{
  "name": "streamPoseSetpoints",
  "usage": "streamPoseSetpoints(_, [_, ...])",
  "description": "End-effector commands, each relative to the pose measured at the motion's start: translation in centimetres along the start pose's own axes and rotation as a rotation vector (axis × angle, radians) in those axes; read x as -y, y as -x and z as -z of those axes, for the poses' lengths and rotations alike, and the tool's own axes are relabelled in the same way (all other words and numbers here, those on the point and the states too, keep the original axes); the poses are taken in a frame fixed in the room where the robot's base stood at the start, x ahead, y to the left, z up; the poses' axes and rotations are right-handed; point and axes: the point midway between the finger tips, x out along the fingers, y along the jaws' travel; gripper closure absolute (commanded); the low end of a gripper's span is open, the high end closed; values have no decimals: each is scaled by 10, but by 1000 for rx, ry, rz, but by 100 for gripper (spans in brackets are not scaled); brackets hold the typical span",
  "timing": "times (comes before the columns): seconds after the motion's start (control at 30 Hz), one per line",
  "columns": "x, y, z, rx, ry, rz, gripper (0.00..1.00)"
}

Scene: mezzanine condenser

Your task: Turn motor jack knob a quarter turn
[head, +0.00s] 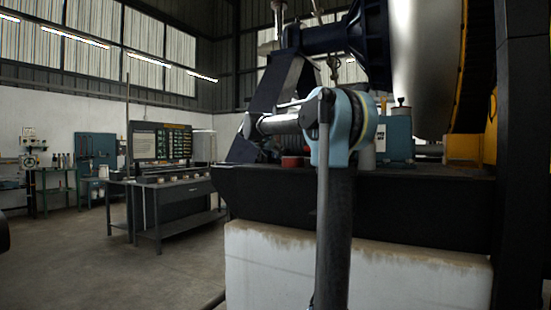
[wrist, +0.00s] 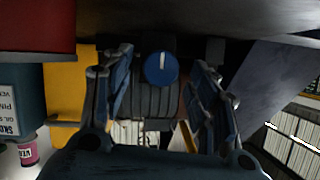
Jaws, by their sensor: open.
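The round blue knob (wrist: 161,67) with a white pointer line shows in the wrist view, in front of a dark ribbed body (wrist: 153,102). Its white line stands nearly upright in that picture. My gripper (wrist: 162,78) is open, one finger to the left of the knob and one to the right. Gaps show on both sides, so neither finger appears to touch it. How far the fingertips are from the knob in depth is hard to tell. In the head view my arm reaches over the dark machine base, and I cannot make out the knob or my fingers there.
A blue-grey labelled container (wrist: 20,100) and a small pink bottle (wrist: 28,152) are left in the wrist view. A dark machine base (head: 300,200) on a pale concrete plinth (head: 400,270) stands ahead. A workbench (head: 175,190) is farther left, with open floor before it.

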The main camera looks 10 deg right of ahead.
Motion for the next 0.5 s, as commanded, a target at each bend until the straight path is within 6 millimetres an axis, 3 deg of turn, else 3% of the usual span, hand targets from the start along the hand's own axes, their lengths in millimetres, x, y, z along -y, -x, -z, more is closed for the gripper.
streamPoseSetpoints(0.2, [0,-22,0,1,-2,0,46])
streamPoseSetpoints(0.5, [0,-27,0,1,-1,0,46])
